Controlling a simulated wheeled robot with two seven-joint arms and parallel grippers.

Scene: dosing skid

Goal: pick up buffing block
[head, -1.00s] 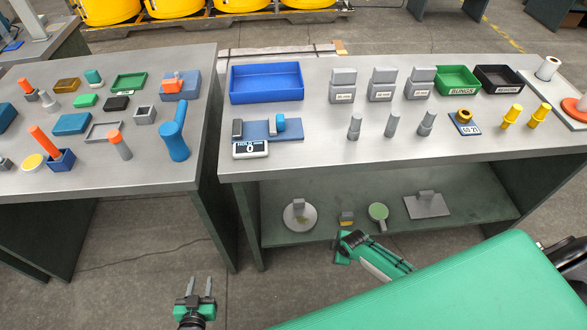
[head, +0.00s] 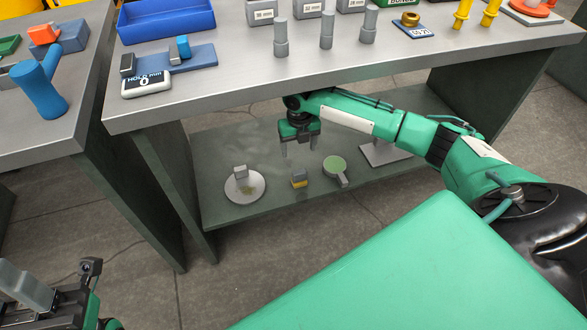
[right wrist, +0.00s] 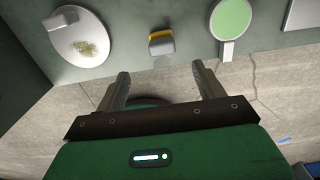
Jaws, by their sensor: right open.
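The buffing block, a small grey block with a yellow band (head: 299,179), sits on the lower shelf between a round white dish and a green-faced round paddle. In the right wrist view the block (right wrist: 161,45) lies just beyond the fingertips, about centred between them. My right gripper (head: 301,151) is open and empty, fingers pointing down above the block, apart from it. Its fingers also show in the right wrist view (right wrist: 161,72). My left gripper (head: 28,287) is at the lower left, away from the table; its two fingers look apart and empty.
The white dish (head: 238,190) carries a grey block. The green paddle (head: 334,166) is close to the right of the buffing block, with a grey plate (head: 385,154) beyond. The shelf (head: 215,148) lies under the tabletop (head: 240,95), whose front edge overhangs my right arm's surroundings.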

